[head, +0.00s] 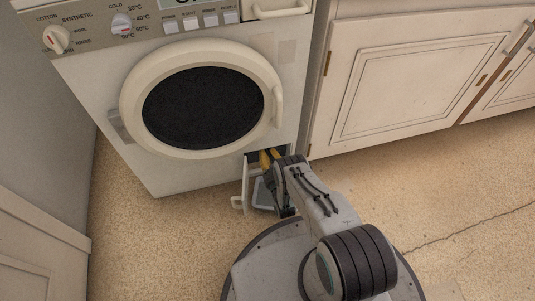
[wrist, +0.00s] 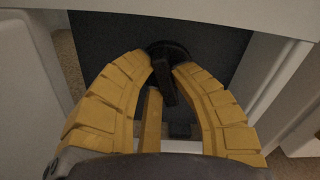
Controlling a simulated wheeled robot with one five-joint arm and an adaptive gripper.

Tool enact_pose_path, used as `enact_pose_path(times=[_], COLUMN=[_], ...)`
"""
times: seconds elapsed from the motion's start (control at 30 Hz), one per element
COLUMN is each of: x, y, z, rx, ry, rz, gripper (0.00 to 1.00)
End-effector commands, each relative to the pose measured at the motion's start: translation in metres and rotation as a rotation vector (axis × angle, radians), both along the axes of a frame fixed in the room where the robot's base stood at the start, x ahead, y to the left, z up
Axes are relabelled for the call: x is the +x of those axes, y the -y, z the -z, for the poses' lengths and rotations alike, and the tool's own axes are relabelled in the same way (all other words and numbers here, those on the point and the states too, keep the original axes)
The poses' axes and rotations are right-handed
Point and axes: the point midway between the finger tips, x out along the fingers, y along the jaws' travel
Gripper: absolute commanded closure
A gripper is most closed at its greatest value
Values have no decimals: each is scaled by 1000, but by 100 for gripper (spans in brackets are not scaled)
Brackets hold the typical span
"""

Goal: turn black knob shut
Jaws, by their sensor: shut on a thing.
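The black knob (wrist: 168,50) is round with a raised bar across it. It sits in the dark recess at the bottom of the washing machine (head: 175,175). My gripper (wrist: 161,72) has its two yellow fingers closed on the knob, one on each side, in the wrist view. In the head view, my gripper (head: 269,158) reaches into the small opening at the machine's lower right. The knob is hidden there. The small hatch door (head: 239,203) stands open at the opening's left.
The machine's round door (head: 200,108) is closed above the opening. Beige cabinets (head: 400,80) stand close on the right, and a grey wall (head: 45,110) is on the left. The speckled floor (head: 170,250) is clear around the front. A white panel edge (wrist: 275,85) flanks the gripper.

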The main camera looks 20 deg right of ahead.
Motion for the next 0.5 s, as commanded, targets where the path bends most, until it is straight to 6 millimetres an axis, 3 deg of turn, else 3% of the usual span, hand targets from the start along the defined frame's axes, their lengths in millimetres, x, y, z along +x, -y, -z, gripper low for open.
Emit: enact_pose_path(times=[0.23, 0.5], x=[0, 1], y=[1, 1], z=[-1, -2], rx=[4, 123], ry=[1, 2], rz=[1, 1], gripper=[100, 100])
